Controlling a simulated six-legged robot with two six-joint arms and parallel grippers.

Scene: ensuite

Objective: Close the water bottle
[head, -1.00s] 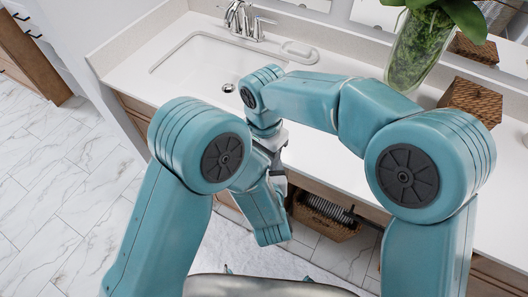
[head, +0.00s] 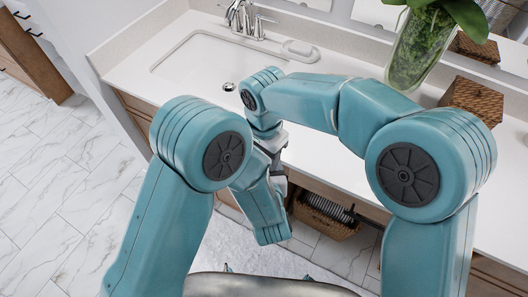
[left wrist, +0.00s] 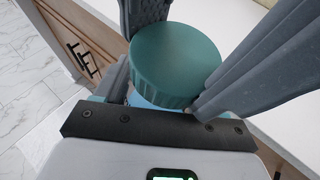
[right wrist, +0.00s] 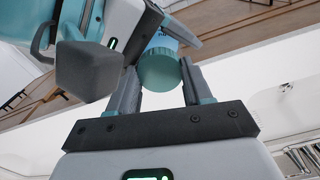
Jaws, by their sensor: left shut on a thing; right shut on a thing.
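The water bottle has a light blue body (left wrist: 145,100) and a ribbed teal cap (left wrist: 175,62), both in the left wrist view. My left gripper (left wrist: 155,103) is shut on the body, below the cap. In the right wrist view the cap (right wrist: 159,72) faces me, with the blue body (right wrist: 164,42) beyond it. My right gripper (right wrist: 160,84) is shut on the cap, one finger on each side. The cap sits at the bottle's top; I cannot tell how tightly it is seated. In the head view my arms hide the bottle.
A white counter (head: 335,160) with a sink (head: 205,62) and faucet (head: 240,20) lies beyond my arms. A glass vase with a plant (head: 415,50) and a woven box (head: 470,98) stand at the right. A basket (head: 325,218) sits under the counter.

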